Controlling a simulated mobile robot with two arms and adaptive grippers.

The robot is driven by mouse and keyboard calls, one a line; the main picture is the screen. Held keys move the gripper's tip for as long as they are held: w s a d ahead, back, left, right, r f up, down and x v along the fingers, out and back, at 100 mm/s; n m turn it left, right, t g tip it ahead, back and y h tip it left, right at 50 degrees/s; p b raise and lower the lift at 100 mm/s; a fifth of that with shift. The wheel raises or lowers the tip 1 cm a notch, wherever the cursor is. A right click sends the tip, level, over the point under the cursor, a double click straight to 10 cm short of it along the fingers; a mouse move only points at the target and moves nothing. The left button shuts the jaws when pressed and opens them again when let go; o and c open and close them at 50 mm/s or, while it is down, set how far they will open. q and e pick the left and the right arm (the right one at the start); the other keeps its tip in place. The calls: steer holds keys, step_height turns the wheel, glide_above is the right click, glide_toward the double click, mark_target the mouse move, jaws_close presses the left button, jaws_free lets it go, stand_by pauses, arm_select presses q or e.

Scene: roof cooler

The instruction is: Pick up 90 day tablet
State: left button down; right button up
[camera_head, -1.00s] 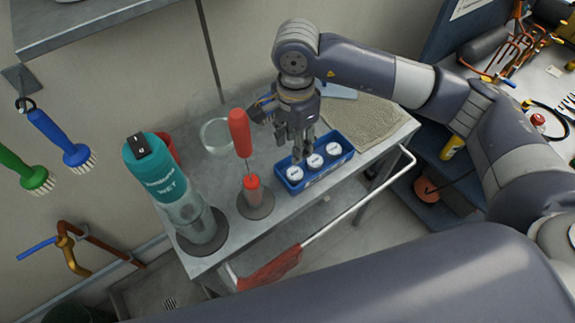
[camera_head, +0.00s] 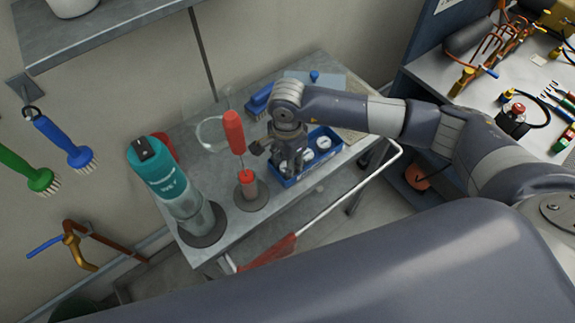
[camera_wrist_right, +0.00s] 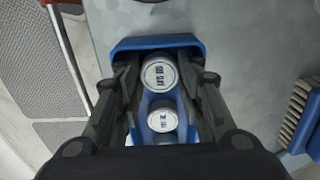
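A blue tray (camera_head: 285,184) on the metal cart holds white-capped round containers. In the head view a middle cap (camera_head: 307,154) and a far-right cap (camera_head: 323,142) show; the left end is hidden behind my right gripper (camera_head: 291,170). In the right wrist view the tray (camera_wrist_right: 153,42) has one large white lid (camera_wrist_right: 160,74) with inverted lettering I cannot read surely as 90 day, and another lid (camera_wrist_right: 163,119) below it. My right gripper (camera_wrist_right: 160,75) is open, its fingers on either side of the large lid, with gaps visible. My left gripper is not in view.
A teal-capped bottle (camera_head: 180,188) and a red-handled tool on a round base (camera_head: 236,135) stand left of the tray. A blue brush (camera_head: 260,101) and a glass dish (camera_head: 212,132) lie behind. A beige mat (camera_head: 352,120) is at the right. A rail (camera_head: 345,200) runs along the cart's front.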

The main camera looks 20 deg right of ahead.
steer(key=shift+s+f, duration=0.25)
steer(key=shift+f, duration=0.15)
steer(key=c, duration=0.6)
steer(key=shift+r, duration=0.1)
